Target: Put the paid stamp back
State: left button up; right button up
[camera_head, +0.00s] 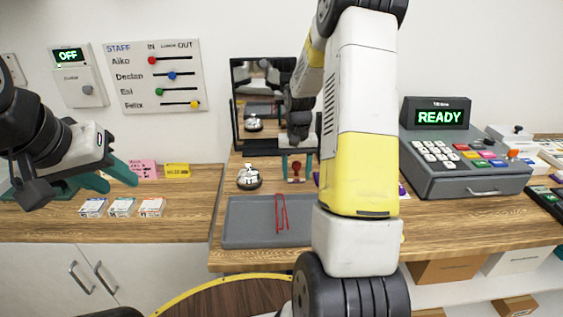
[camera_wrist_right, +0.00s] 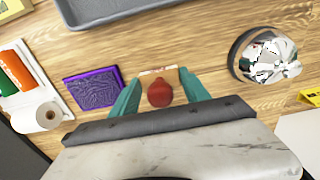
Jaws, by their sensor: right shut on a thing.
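The stamp, with a round red knob (camera_wrist_right: 160,94) on a wooden body, is between the teal fingers of my right gripper (camera_wrist_right: 158,97). In the head view the red-knobbed stamp (camera_head: 296,169) shows between the fingers of my right gripper (camera_head: 297,168), above the counter behind the grey tray. My right gripper is shut on it. A purple ink pad (camera_wrist_right: 93,88) lies just left of the gripper in the wrist view. I cannot tell whether the stamp touches the counter. My left gripper (camera_head: 115,178) is open and empty, over the left counter at the picture's left.
A grey tray (camera_head: 245,225) with a thin red item (camera_head: 281,212) lies in front. A silver bell (camera_head: 249,177) stands beside my right gripper; a mirror (camera_head: 241,130) stands behind. A cash register (camera_head: 465,165) is at right. A white holder with a paper roll (camera_wrist_right: 42,117) lies left in the wrist view.

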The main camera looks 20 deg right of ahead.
aim_at(297, 162)
jog(key=shift+f, duration=0.1)
jog(key=o, duration=1.1)
jog(key=shift+c, duration=0.2)
notch_tip(297, 162, up, 12)
jog(key=shift+r, duration=0.1)
jog(key=s+a+r+n+t, duration=0.1)
jog(key=s+a+r+t, duration=0.1)
jog(key=s, duration=0.5)
jog(key=s+a+r+n+t+y, duration=0.1)
jog(key=s+a+r+t, duration=0.1)
jog(key=s+a+r, duration=0.3)
jog(key=s+a+r+n+t+y, duration=0.1)
jog(key=s+a+r, duration=0.3)
jog(key=s, duration=0.7)
jog(key=shift+a+r+n+t, duration=0.15)
jog(key=shift+a+n+t, duration=0.15)
jog(key=shift+a+t, duration=0.45)
jog(key=shift+a, duration=0.15)
